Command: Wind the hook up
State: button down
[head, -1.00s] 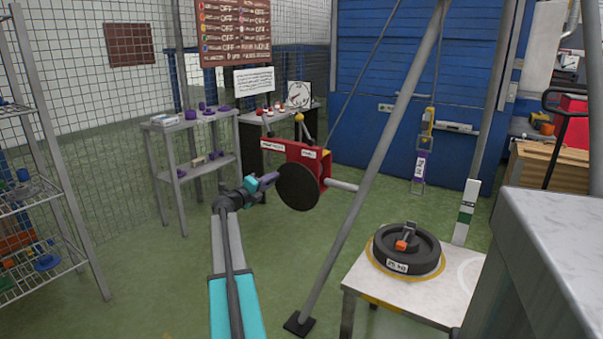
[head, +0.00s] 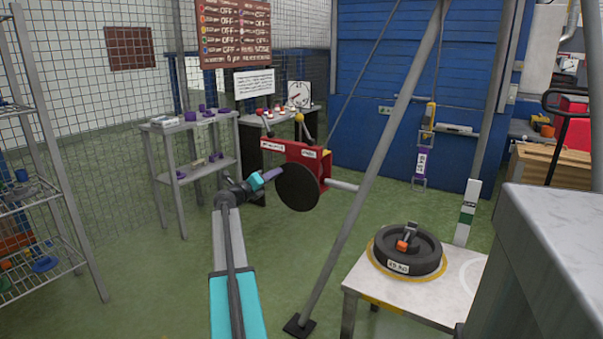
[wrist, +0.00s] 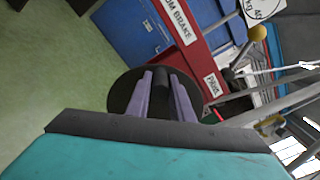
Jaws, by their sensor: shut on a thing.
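The red winch (head: 325,163) stands at mid-picture, with a dark round disc (head: 298,188) on its near side. My gripper (head: 273,175) is at the disc's left edge. In the wrist view its purple fingers (wrist: 165,95) are shut on a dark handle (wrist: 162,78) in front of the disc (wrist: 121,92). The hook assembly hangs by the blue wall: a yellow block (head: 429,117) with a purple-labelled piece (head: 421,163) and a grey frame below. A black weight (head: 407,250) with an orange part sits on the white table (head: 368,281).
A grey slanted post (head: 365,190) stands right of the winch. A yellow-knobbed lever (head: 300,119) rises above it, beside a red-knobbed one (head: 259,113). Grey shelves (head: 172,130) stand behind my arm. A wire rack (head: 45,200) is at far left. Green floor lies open between.

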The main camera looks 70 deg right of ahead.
jog(key=shift+s+r, duration=0.15)
jog(key=shift+r, duration=0.2)
jog(key=shift+s+a+r+m+b, duration=0.15)
jog(key=shift+s+r+m+b, duration=0.35)
jog(key=shift+m, duration=0.4)
jog(key=shift+s+a+r+m+b, duration=0.1)
jog(key=shift+s+r+m+b, duration=0.15)
jog(key=shift+s+m+b, duration=0.5)
jog(key=shift+w+m, duration=0.15)
jog(key=shift+m, duration=0.1)
jog(key=shift+s+a+m+b, duration=0.15)
jog(key=shift+s+m+b, duration=0.3)
jog(key=shift+m+b, duration=0.05)
jog(key=shift+s+a+r+m+b, duration=0.1)
jog(key=shift+s+r+m+b, duration=0.1)
jog(key=shift+s+m+b, duration=0.3)
jog(key=shift+s+a+r+m+b, duration=0.1)
jog(key=shift+s+r+m+b, duration=0.15)
jog(key=shift+m, duration=0.45)
jog(key=shift+s+f, duration=0.1)
jog(key=shift+s+a+m+b, duration=0.2)
jog(key=shift+s+m+b, duration=0.4)
jog(key=shift+m+b, duration=0.2)
jog(key=c, duration=1.4)
grip_release()
jog(key=shift+o, duration=0.2)
jog(key=shift+w, duration=0.15)
